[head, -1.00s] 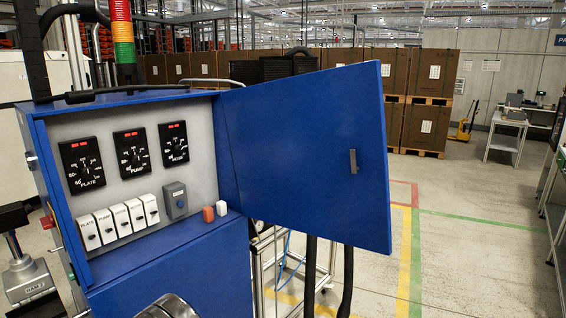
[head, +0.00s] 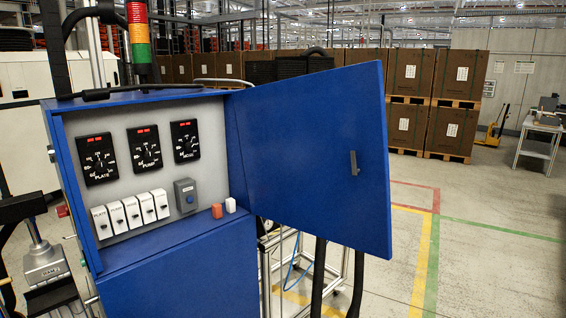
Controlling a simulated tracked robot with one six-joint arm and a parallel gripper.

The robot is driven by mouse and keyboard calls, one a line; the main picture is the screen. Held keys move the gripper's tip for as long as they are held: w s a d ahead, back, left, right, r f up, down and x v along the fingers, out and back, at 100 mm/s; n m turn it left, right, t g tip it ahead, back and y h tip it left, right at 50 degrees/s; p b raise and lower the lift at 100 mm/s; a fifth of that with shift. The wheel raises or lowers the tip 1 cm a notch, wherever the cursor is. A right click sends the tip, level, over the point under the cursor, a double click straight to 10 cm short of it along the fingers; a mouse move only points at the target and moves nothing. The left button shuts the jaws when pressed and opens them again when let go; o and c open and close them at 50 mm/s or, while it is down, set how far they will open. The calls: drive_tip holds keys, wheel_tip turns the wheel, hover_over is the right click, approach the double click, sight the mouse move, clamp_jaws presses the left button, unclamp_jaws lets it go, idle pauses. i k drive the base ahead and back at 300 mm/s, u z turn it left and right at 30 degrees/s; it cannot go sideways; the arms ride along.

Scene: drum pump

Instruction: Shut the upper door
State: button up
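The upper door (head: 309,160) is a blue panel hinged at the right side of the blue cabinet (head: 180,262). It stands wide open, swung out to the right, with a small grey handle (head: 354,163) near its free edge. A small orange piece and a white piece sit on the compartment's lower ledge. My gripper is not in this view.
A red, yellow and green signal tower (head: 138,38) stands behind the cabinet. A metal frame with hoses (head: 318,280) stands below and behind the door. Stacked brown crates (head: 420,95) are at the back. The floor at right is open, with coloured lines.

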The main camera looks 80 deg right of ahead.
sight(298, 136)
drive_tip(key=u, duration=1.25)
drive_tip(key=k, duration=2.8)
drive_tip(key=z, duration=0.65)
